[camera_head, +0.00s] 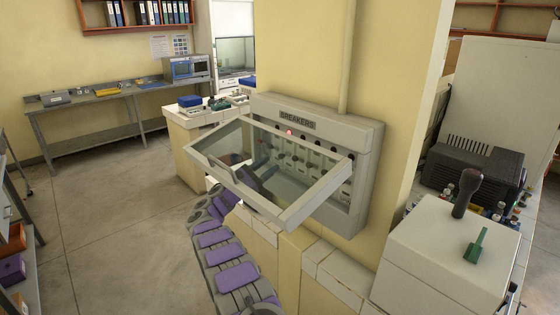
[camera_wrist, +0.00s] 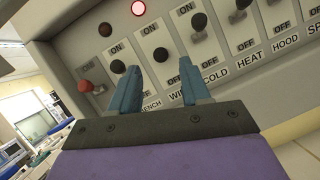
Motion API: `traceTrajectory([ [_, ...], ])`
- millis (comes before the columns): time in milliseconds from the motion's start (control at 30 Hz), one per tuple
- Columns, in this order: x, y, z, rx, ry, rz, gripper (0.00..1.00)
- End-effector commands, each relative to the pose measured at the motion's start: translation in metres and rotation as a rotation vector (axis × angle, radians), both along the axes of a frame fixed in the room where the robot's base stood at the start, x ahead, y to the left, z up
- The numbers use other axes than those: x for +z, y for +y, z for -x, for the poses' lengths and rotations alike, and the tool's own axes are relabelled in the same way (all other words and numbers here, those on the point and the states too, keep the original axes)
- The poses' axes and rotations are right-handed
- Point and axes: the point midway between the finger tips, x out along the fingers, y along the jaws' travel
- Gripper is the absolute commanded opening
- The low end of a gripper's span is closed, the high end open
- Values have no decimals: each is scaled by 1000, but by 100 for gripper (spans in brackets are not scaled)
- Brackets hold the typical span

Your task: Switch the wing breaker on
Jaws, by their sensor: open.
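The breaker box (camera_head: 362,165) hangs on a yellow wall pillar, with its glazed cover (camera_head: 318,205) swung up and outward. In the wrist view, the wing breaker's black knob (camera_wrist: 160,54) is above a partly hidden label starting "WI". The knob is about midway between its ON and OFF marks, lower on its plate than the cold breaker's knob (camera_wrist: 198,22). My gripper (camera_wrist: 158,68) is open, its two fingers on either side of the wing knob in the picture. Contact cannot be told. In the head view my gripper is behind the glass and hard to make out.
The bench breaker's knob (camera_wrist: 118,66) is close by my left finger. A red-handled switch (camera_wrist: 86,86) is farther left. A red lamp (camera_wrist: 138,8) is lit above the row.

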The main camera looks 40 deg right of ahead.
Motion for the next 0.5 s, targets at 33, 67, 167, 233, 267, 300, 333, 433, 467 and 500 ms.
traceTrajectory([
  [33, 2, -11, 1, -1, -3, -1, 47],
  [67, 4, -17, 2, -1, -3, -1, 47],
  [167, 9, -35, 4, -4, -1, -1, 47],
  [233, 12, -39, 3, -2, 0, -3, 47],
  [267, 13, -41, 2, 0, 0, -3, 47],
  [300, 14, -44, 2, 0, 1, -3, 47],
  [333, 14, -46, 2, -1, 2, -3, 47],
  [433, 18, -51, 3, -2, -1, -2, 47],
  [467, 19, -52, 3, -2, -1, -2, 47],
  [500, 20, -53, 3, -3, -1, -1, 47],
])
